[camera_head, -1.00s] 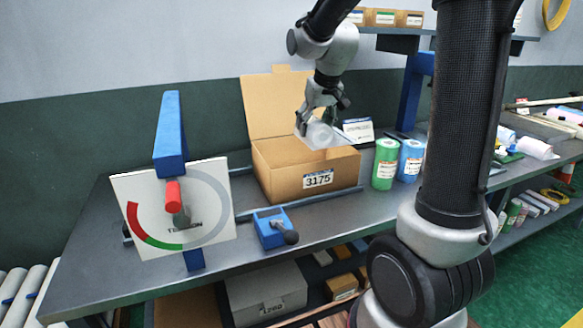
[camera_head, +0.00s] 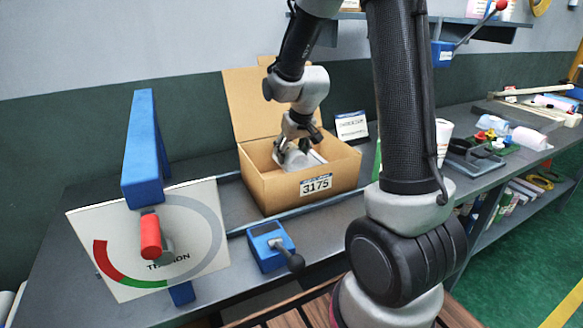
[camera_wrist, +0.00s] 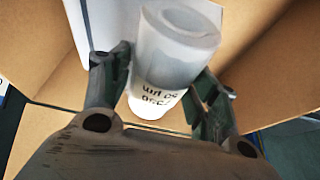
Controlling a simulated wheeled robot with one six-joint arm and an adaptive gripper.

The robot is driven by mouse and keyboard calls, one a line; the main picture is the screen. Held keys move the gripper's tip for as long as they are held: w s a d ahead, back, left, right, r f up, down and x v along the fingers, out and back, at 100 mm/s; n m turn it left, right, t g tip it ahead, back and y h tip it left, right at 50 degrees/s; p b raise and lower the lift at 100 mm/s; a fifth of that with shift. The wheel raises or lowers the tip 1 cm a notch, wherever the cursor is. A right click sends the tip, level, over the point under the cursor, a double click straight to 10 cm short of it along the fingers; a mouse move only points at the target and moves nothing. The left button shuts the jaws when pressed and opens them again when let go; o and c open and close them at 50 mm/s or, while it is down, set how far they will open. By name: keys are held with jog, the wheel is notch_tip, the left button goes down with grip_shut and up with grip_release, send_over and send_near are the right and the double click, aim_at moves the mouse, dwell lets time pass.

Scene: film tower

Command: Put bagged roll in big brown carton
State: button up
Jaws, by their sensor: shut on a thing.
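The bagged roll (camera_wrist: 172,62) is a whitish cylinder in a clear bag, with dark print on its side. My gripper (camera_wrist: 158,95) is shut on it, one finger on each side, in the wrist view. In the head view my gripper (camera_head: 293,150) reaches down into the open big brown carton (camera_head: 283,189), which has a white label reading 3175 and a raised back flap. The roll (camera_head: 297,160) shows only partly there, within the carton's opening. Cardboard walls surround the roll in the wrist view. Whether it touches the carton's floor is hidden.
A tension gauge board (camera_head: 160,252) on a blue post stands left of the carton. A blue device with a black knob (camera_head: 270,247) sits in front. A small white sign (camera_head: 351,126) stands behind right. Rolls and small parts lie farther right on the bench.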

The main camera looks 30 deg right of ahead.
jog(key=shift+f, duration=2.7)
jog(key=o, duration=1.3)
jog(key=shift+f, duration=0.15)
jog(key=v, duration=1.1)
jog(key=s+r, duration=0.3)
jog(key=s, duration=0.5)
jog(key=s+r, duration=0.4)
jog(key=s, duration=0.4)
jog(key=s+r, duration=0.4)
jog(key=s, duration=0.4)
jog(key=shift+s+d+r, duration=0.1)
jog(key=shift+s+d, duration=0.05)
jog(key=shift+d, duration=0.1)
